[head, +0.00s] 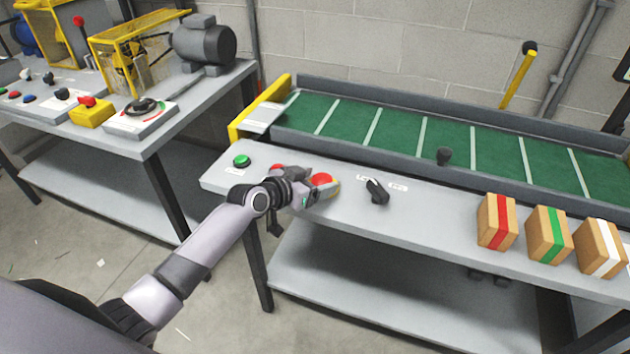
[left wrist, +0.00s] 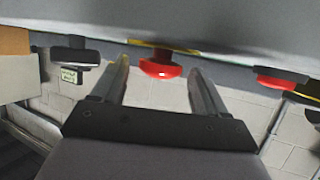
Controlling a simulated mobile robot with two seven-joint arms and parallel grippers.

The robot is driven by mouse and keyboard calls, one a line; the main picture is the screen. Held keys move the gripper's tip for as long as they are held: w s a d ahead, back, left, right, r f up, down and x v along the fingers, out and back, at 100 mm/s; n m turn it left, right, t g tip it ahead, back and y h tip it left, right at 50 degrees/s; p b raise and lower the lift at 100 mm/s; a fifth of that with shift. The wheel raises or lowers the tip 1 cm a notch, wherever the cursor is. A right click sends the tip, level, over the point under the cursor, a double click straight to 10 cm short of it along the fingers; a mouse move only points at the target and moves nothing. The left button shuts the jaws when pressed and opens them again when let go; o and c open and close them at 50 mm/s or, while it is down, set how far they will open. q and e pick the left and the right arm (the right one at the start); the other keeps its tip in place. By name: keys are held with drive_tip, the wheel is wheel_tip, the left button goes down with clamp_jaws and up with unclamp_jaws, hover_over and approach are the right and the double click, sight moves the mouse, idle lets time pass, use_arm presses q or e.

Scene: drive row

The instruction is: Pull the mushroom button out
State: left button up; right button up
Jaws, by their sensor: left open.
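The red mushroom button (head: 321,179) stands on the grey bench in front of the green conveyor, partly hidden by my left gripper (head: 305,194). In the left wrist view the red mushroom head (left wrist: 160,68), with a yellow plate at its base, shows between the two open fingers. The fingers stand on either side of it with a visible gap; I see no contact. My right gripper is not in view.
A green button (head: 241,160) sits to the left and a black selector knob (head: 377,191) to the right. Red-, green- and white-striped boxes (head: 497,221) stand further right. The conveyor (head: 400,132) runs behind. Another bench (head: 190,100) with controls and a motor is at left.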

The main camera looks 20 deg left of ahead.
use_arm(q)
clamp_jaws()
drive_tip(key=shift+r+p, duration=0.65)
drive_tip(key=shift+r, duration=0.2)
unclamp_jaws()
drive_tip(key=shift+s, duration=0.1)
drive_tip(key=shift+v, duration=3.5)
